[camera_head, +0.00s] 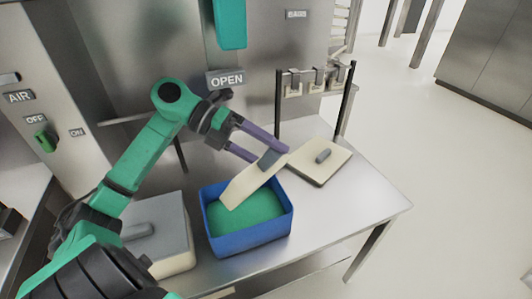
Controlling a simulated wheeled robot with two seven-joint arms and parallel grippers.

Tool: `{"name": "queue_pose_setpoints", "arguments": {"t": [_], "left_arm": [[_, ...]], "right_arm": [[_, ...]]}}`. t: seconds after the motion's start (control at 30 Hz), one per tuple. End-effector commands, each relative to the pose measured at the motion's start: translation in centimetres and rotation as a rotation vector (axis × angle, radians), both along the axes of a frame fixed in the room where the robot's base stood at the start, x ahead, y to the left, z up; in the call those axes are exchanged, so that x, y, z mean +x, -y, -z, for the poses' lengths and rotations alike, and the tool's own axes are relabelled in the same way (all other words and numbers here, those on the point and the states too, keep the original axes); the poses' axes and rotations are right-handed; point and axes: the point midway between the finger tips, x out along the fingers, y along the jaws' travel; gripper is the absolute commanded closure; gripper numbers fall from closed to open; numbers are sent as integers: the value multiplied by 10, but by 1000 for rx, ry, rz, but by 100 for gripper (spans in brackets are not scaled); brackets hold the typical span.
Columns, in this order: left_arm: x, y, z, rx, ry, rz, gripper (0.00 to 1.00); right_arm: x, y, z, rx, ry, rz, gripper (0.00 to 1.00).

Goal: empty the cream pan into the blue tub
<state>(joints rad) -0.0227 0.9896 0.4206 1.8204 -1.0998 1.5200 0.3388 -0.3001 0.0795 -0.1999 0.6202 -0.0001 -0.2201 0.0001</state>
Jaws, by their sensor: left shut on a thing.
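The cream pan (246,187) is tilted, its lower end down inside the blue tub (250,240) and its upper end above the tub's far rim. My left gripper (273,153), with purple fingers, is shut on the pan's grey handle (269,159). The blue tub stands upright on the metal table. A flat green surface fills its inside; I cannot tell whether it is loose material. Whether anything is left on the pan is hard to tell. My right gripper is out of view.
A cream slab with a grey handle (334,150) lies right of the tub. A grey-topped box (168,224) stands close on the left. A dark rack (311,84) rises behind. The metal table's (345,208) right front is clear.

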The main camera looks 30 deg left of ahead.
Motion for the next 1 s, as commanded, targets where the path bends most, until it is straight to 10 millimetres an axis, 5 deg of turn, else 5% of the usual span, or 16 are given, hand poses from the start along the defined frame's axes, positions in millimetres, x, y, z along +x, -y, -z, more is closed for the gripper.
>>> {"name": "queue_pose_setpoints", "arguments": {"t": [0.2, 0.5, 0.77, 1.0], "left_arm": [[0, 3, 4, 0, -1, 0, 66], [-3, 40, 26, 67, 6, 0, 66], [-3, 42, 26, 71, 7, -1, 66], [-8, 68, 40, 272, 30, 4, 66]], "right_arm": [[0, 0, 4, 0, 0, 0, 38], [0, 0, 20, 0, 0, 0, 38], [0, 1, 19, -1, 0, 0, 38], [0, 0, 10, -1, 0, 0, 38]]}}
